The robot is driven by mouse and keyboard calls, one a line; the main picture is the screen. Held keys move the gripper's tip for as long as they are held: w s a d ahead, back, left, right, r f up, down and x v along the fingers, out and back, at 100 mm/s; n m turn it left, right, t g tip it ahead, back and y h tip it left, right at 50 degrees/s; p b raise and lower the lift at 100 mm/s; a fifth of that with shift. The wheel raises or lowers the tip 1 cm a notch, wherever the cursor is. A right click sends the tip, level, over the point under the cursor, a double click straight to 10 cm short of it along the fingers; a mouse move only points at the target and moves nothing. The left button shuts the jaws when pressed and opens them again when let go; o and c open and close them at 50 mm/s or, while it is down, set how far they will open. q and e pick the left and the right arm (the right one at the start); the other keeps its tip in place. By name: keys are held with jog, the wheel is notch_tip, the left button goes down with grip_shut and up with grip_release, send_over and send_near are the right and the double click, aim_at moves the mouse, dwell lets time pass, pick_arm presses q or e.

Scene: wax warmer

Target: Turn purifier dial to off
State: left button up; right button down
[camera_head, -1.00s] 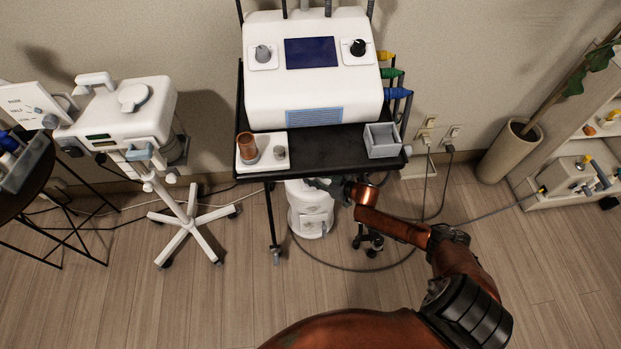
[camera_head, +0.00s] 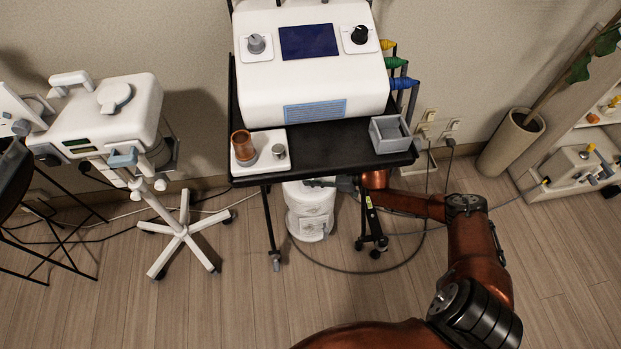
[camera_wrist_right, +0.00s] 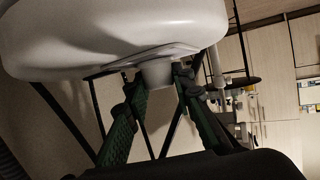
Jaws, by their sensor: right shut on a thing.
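The white purifier (camera_head: 309,212) stands on the floor under the black cart, its top hidden by the cart. In the right wrist view its rounded white body (camera_wrist_right: 110,35) fills the upper left. A pale dial (camera_wrist_right: 157,74) sticks out from the body. My right gripper (camera_wrist_right: 156,88) has its green-padded fingers on either side of this dial and is shut on it. In the head view my right gripper (camera_head: 337,184) reaches under the cart's front edge at the purifier's upper right, partly hidden. My left gripper is not in view.
The black cart (camera_head: 340,150) carries a white machine with two knobs (camera_head: 310,75), a white tray with cups (camera_head: 287,139) and a grey bin (camera_head: 390,133). A wheeled stand (camera_head: 180,235) is at left. A cable (camera_head: 345,269) loops over the floor.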

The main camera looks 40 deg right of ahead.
jog(key=shift+r, duration=0.1)
jog(key=c, duration=1.6)
grip_release()
jog(key=shift+w+a, duration=0.1)
jog(key=shift+s+d, duration=0.25)
jog(key=shift+s, duration=0.05)
jog(key=v, duration=1.1)
jog(key=shift+s, duration=0.1)
